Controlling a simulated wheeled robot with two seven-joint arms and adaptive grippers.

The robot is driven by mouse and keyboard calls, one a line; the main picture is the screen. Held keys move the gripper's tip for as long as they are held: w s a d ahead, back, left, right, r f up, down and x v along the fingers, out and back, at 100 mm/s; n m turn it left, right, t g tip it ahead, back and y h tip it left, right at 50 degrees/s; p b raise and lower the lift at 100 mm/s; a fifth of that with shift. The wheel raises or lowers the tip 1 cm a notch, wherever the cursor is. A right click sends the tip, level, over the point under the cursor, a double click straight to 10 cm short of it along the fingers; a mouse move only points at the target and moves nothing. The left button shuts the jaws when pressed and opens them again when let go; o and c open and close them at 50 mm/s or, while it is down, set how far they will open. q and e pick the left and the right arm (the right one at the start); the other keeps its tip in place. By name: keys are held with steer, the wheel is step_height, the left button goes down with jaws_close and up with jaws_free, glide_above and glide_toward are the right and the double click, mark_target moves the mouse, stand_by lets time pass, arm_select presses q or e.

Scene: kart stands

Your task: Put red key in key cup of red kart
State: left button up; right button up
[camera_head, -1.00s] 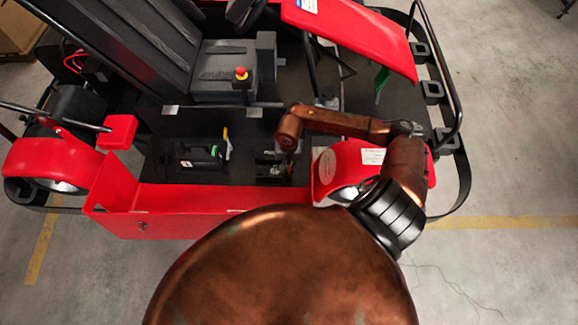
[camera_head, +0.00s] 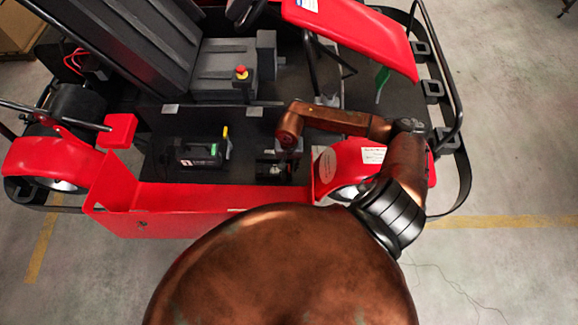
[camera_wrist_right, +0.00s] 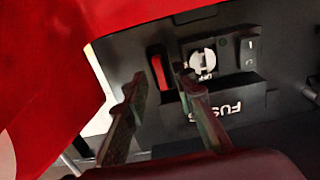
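The red kart (camera_head: 150,222) stands below me. In the right wrist view, a small upright red piece (camera_wrist_right: 160,68), which looks like the red key, sits in a dark recess in a black panel (camera_wrist_right: 130,58). My right gripper (camera_wrist_right: 161,76) has its two dark fingers apart, one on each side of the red piece, with gaps showing. I cannot tell whether the recess is the key cup. In the head view the right wrist (camera_head: 290,128) is above the small black panel, and its fingers are hard to make out. My left gripper is not in view.
Beside the red piece are a white OFF knob (camera_wrist_right: 203,60) and a rocker switch (camera_wrist_right: 248,52). A black box (camera_head: 195,154) lies on the kart floor left of the panel. A red fender (camera_head: 340,160) is close under my arm.

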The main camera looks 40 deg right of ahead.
mark_target(289, 169)
step_height(289, 169, up, 11)
steer(key=b, duration=0.2)
steer(key=shift+r+b, duration=0.2)
steer(key=shift+b, duration=0.2)
